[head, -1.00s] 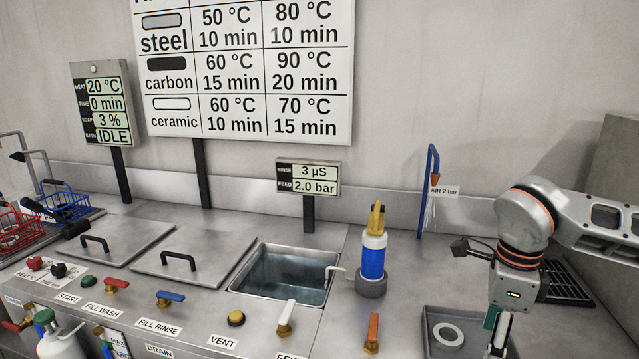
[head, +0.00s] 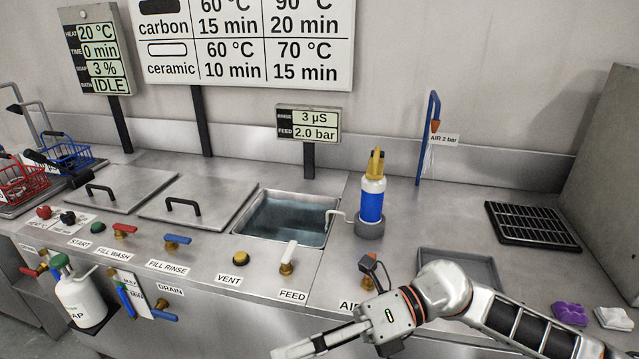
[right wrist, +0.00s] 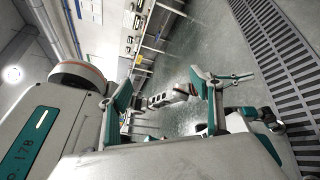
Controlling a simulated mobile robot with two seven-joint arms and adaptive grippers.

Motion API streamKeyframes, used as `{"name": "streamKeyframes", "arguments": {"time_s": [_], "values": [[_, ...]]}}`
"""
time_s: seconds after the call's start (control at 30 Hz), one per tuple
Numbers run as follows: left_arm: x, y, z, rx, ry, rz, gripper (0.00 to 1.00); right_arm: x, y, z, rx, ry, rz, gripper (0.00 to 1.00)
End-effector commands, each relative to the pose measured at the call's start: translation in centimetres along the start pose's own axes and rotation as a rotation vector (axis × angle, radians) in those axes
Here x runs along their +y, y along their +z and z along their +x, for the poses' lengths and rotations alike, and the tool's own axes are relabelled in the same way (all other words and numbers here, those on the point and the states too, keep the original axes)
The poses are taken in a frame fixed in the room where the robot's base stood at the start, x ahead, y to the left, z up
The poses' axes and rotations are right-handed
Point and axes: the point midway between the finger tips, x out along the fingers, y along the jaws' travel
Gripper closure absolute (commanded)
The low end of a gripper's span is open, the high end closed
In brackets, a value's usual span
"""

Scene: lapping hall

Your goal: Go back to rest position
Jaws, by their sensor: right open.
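My right arm comes in from the right of the head view and lies low across the front of the bench. Its gripper (head: 296,349) points left at the bottom edge, in front of the panel. In the right wrist view the two teal-and-grey fingers (right wrist: 168,92) stand wide apart with nothing between them, over a view of floor. My left gripper is not seen in the head view.
The grey tray (head: 458,258) is partly hidden behind my right arm. A blue bottle (head: 371,203) stands beside the open rinse basin (head: 288,226). A black grate (head: 530,223), purple cloth (head: 569,313) and white cloth (head: 613,318) lie at right. Valves and a soap bottle (head: 82,300) line the front.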

Motion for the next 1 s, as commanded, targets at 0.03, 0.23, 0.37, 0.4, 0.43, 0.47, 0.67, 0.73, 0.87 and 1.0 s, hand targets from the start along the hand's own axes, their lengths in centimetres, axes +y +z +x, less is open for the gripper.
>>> {"name": "streamKeyframes", "arguments": {"time_s": [0.03, 0.23, 0.37, 0.4, 0.43, 0.47, 0.67, 0.73, 0.87, 1.0], "values": [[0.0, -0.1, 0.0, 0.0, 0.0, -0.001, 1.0, 0.7, 0.7, 0.8, -0.085, 0.065, 0.064, 0.36], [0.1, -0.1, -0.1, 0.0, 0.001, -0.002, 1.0, 1.4, 5.0, 0.1, -0.44, 0.266, 0.339, 0.36], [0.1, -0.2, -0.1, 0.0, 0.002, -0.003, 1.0, -0.8, 6.7, -2.3, -0.677, 0.366, 0.553, 0.36], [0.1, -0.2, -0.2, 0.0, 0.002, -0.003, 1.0, -1.9, 6.9, -3.3, -0.749, 0.391, 0.624, 0.36], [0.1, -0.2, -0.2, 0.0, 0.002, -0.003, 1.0, -2.8, 6.9, -4.0, -0.804, 0.409, 0.678, 0.36], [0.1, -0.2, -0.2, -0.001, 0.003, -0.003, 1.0, -3.8, 6.8, -4.8, -0.859, 0.425, 0.733, 0.36], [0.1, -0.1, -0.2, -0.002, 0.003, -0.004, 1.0, -12.2, 2.5, -10.3, -1.223, 0.499, 1.128, 0.36], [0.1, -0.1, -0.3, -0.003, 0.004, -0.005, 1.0, -15.4, -0.6, -11.9, -1.347, 0.509, 1.274, 0.36], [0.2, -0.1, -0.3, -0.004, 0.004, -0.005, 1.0, -20.4, -7.8, -14.2, -1.554, 0.509, 1.526, 0.36], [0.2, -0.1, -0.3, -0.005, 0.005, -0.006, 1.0, -24.0, -16.3, -15.5, -1.741, 0.491, 1.765, 0.36]]}}
